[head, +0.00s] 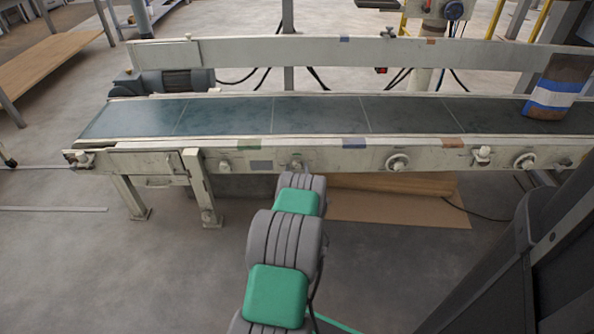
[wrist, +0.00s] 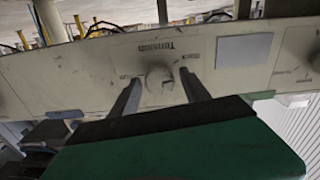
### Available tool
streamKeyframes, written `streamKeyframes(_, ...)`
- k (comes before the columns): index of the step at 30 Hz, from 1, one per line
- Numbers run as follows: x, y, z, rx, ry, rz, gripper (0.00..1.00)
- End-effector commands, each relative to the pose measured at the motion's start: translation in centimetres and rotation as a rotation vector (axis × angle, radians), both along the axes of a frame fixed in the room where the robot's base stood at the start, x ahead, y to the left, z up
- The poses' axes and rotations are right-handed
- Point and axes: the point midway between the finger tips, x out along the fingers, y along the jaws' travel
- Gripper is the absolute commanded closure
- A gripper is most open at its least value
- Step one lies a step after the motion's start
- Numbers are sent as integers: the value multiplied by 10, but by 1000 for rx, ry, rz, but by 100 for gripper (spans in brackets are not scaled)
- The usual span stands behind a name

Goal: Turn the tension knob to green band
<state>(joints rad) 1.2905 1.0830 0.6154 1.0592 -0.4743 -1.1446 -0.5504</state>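The tension knob (wrist: 158,79) is a pale round knob on the cream side rail of the conveyor, with an upside-down label reading "Tension" beside it in the wrist view. In the head view a knob (head: 296,164) shows on the rail just beyond my arm, seemingly the same one. My gripper (wrist: 161,78) is open, its two dark fingers on either side of the knob. A gap shows between each finger and the knob; contact and depth are hard to judge. I cannot make out a green band or the knob's pointer. In the head view my arm hides the gripper.
The conveyor belt (head: 320,115) runs across the head view, with a striped bag (head: 555,88) at its right end. Other knobs (head: 397,161) sit along the same rail. A blank grey plate (wrist: 244,49) is beside the tension knob. A cardboard sheet (head: 400,208) lies under the conveyor.

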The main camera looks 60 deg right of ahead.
Motion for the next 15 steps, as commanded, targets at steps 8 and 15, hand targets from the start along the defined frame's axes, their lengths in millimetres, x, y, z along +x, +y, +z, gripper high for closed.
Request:
streamKeyframes(8, 0, 0, 0, 0, 0, 0, 70)
streamKeyframes(15, 1, 1, 0, 0, 0, 1, 89)
